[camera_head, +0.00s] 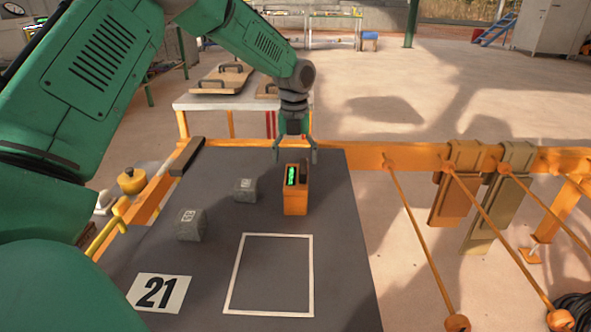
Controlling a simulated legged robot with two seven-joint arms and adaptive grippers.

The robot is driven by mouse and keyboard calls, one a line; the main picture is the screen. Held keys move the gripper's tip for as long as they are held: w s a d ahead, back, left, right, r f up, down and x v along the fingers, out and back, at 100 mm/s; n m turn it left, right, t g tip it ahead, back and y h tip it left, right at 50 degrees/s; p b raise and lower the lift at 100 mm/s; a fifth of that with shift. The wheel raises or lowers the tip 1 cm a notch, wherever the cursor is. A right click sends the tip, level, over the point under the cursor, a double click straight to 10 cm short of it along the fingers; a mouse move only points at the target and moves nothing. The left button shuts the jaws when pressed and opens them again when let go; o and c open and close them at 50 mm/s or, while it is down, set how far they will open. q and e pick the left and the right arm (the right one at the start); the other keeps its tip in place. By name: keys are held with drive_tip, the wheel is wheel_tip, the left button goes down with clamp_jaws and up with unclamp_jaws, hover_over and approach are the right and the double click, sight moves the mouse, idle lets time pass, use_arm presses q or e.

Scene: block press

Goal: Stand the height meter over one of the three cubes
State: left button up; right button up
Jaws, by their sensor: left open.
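The orange height meter (296,202) with a lit green display stands upright on the dark tabletop. One grey cube (190,226) with a white mark lies to its left, nearer to me. A second, smaller-looking grey cube (245,190) lies just left of the meter, apart from it. I do not see a third cube; whether the meter hides one I cannot tell. My left gripper (295,154) is open, fingers pointing down, at the top far end of the meter. Whether it touches the meter is unclear. My right gripper is out of view.
A white square outline (232,285) and a card reading 21 (158,293) lie on the near tabletop (335,240). An orange rail (375,158) runs along the far edge. A yellow-knobbed device (131,181) stands at the left edge. The table's right side is clear.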

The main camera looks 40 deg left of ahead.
sight(295, 176)
use_arm(q)
wheel_tip(295, 176, up, 5)
drive_tip(key=shift+r+p, duration=0.1)
drive_tip(key=shift+p, duration=0.45)
